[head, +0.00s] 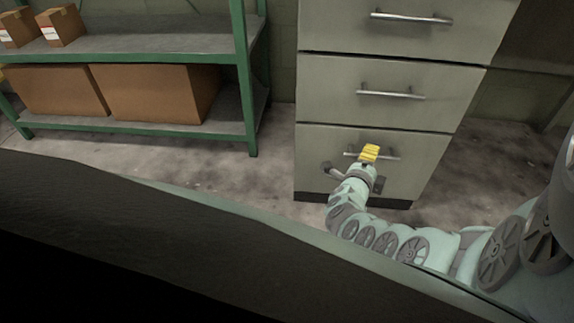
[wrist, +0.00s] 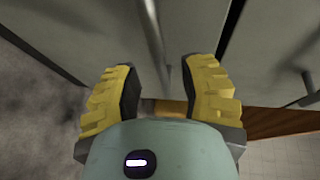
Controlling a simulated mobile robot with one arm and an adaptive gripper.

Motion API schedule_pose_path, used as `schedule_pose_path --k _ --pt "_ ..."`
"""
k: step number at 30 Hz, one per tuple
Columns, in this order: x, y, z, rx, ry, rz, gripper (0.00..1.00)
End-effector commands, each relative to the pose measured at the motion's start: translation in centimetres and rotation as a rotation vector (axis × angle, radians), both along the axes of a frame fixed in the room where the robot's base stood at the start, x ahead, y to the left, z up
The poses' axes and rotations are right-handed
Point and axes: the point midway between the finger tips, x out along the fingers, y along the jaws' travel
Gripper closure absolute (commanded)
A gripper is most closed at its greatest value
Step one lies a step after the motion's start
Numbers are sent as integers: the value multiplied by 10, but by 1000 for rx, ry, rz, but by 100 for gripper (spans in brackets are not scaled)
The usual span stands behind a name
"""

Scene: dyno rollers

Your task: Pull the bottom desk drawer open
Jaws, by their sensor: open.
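The grey desk has a stack of drawers. The bottom drawer (head: 316,148) looks flush with the front. Its metal bar handle (head: 389,158) is partly hidden behind my gripper (head: 369,153). In the wrist view, my gripper (wrist: 168,90) is open, with its two yellow ridged fingers apart. The handle bar (wrist: 153,40) runs up the picture in the gap between the fingers. I cannot tell whether either finger touches it.
The middle drawer (head: 325,90) with its own handle (head: 390,94) sits just above. A green-framed shelf (head: 240,80) with cardboard boxes (head: 160,92) stands to the left. Concrete floor (head: 220,175) lies open between the shelf and the drawers.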

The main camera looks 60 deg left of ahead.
Motion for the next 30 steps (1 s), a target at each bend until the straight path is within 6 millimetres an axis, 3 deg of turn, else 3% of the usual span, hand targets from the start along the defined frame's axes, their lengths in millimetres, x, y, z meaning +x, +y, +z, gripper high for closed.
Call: schedule_pose_path --k 7,19,20,30 --pt "17 9 -4 2 -1 0 59" --pt "20 10 -3 1 -1 -1 59" --pt "20 10 -4 1 -1 -1 56" --pt "20 10 -4 1 -1 -1 91"
